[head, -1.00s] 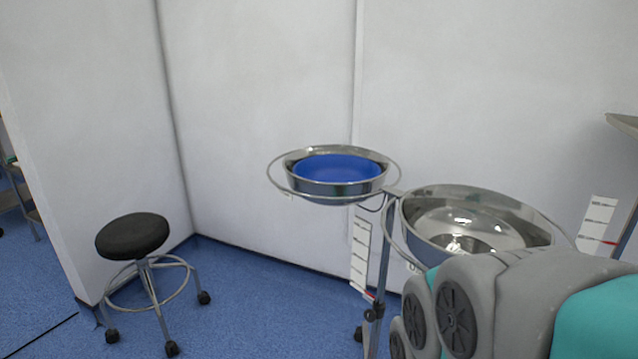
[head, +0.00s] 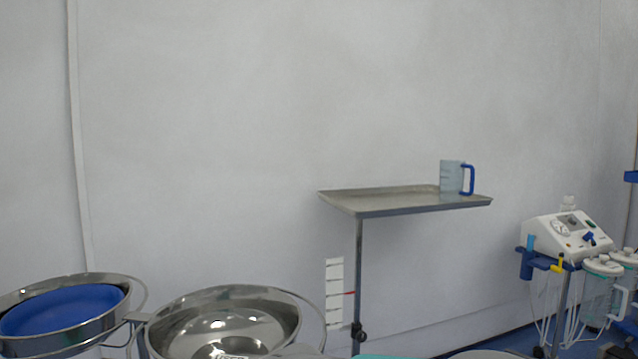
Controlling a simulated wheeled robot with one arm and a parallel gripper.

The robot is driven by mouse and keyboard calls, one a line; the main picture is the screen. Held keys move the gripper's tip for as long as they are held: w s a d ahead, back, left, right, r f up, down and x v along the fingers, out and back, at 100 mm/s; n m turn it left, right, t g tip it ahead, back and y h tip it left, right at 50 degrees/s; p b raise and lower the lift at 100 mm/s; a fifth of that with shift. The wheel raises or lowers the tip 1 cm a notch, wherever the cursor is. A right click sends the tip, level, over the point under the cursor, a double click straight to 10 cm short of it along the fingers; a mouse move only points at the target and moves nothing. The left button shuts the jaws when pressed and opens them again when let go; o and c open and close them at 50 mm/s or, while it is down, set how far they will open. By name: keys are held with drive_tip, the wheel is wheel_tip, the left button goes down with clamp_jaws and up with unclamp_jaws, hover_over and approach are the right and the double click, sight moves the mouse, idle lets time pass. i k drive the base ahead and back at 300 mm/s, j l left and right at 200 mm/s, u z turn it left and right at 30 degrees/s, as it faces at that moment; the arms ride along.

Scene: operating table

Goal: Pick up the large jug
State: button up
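A clear jug (head: 452,177) with a blue handle stands upright on the right part of a metal tray stand (head: 380,203), in the right half of the head view. Its handle points to the right. It is the only jug that I can make out on the tray. My gripper is not in view.
Two steel basins in a ring stand fill the lower left: one holds a blue bowl (head: 65,308), the other basin (head: 235,325) looks empty. A white medical machine (head: 567,236) with tubes and canisters stands right of the tray. A pale wall is behind.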

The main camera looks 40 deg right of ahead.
sight(452, 173)
drive_tip(key=z, duration=1.65)
drive_tip(key=i+l+u, duration=0.1)
drive_tip(key=i+l, duration=0.2)
drive_tip(key=i+l+u, duration=0.1)
drive_tip(key=i+l, duration=0.15)
drive_tip(key=l, duration=0.3)
